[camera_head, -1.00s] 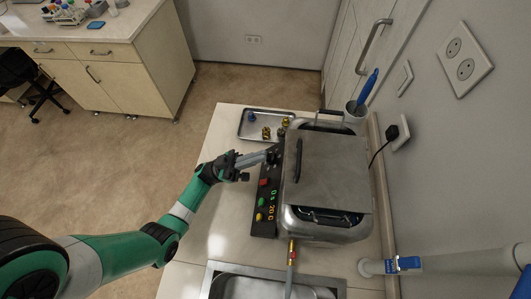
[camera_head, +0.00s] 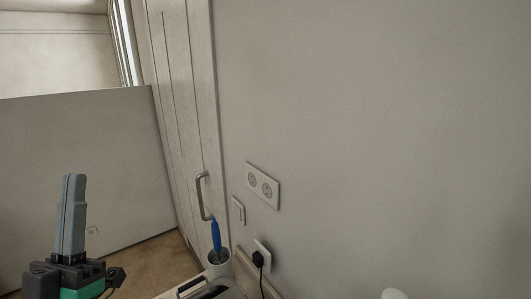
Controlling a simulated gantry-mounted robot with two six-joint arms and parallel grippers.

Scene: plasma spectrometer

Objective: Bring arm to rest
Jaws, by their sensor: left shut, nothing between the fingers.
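My left gripper (camera_head: 73,215) stands upright at the lower left of the head view, its grey fingers pointing up and pressed together with nothing between them. The dark wrist and a green part of my left arm show just below it at the bottom edge. The gripper is apart from everything else in view. Only the far end of the metal device (camera_head: 207,292) shows at the bottom edge, to the right of the gripper; its front panel is out of view. My right gripper is not in view.
A black plug (camera_head: 258,260) sits in a wall socket, below a double socket (camera_head: 263,186). A pale door (camera_head: 180,120) with a metal handle (camera_head: 202,195) is behind. Space around the gripper is free.

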